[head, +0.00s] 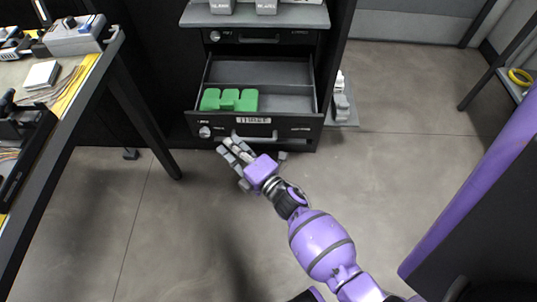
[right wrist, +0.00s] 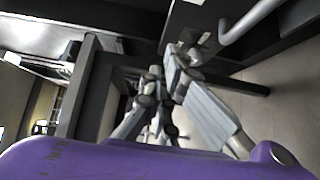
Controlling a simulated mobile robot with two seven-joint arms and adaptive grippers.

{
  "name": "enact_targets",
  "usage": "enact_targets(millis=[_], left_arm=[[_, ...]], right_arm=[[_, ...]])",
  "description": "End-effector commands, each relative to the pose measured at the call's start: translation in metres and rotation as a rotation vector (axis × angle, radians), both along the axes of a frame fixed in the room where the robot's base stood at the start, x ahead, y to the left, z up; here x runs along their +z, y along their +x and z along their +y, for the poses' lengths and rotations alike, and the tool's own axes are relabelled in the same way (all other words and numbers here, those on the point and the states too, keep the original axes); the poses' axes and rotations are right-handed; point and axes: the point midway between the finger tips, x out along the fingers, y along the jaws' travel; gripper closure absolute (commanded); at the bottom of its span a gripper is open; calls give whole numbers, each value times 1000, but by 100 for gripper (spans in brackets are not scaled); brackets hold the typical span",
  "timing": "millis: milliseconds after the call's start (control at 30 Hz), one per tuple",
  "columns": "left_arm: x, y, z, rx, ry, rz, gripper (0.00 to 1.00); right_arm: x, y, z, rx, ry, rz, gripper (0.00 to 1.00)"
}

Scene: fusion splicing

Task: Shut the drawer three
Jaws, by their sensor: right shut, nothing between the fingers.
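An open drawer (head: 262,125) of a dark cabinet is pulled out towards me in the head view; I cannot read its label clearly. A green block-shaped item (head: 229,99) lies in its left part, and the right part looks empty. Its front has a pale handle bar (head: 262,139) and a round lock at the left. The bar also seems to show in the right wrist view (right wrist: 250,20). My right gripper (head: 227,146) is shut and empty, just in front of the drawer front near the handle's left end; contact is unclear. It also shows in the right wrist view (right wrist: 165,75).
Another drawer (head: 262,37) above is closed. The cabinet top (head: 240,18) holds grey items. A workbench (head: 75,75) with tools and cables stands at the left, its leg near the drawer. Small items lie right of the cabinet. The floor (head: 180,220) in front is clear.

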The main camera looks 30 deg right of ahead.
Motion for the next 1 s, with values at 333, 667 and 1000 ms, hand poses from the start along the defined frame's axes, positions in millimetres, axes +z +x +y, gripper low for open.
enact_targets(millis=[333, 667, 1000], left_arm=[[-12, 5, -1, -10, 0, -3, 81], [-12, 4, 1, -16, 4, -1, 81], [-12, 3, 1, -10, 2, 1, 81]], right_arm=[[-1, 61, -6, -1, 0, 0, 100], [0, 75, -15, -1, 3, 2, 100], [0, 77, -16, -1, 2, 1, 100]])
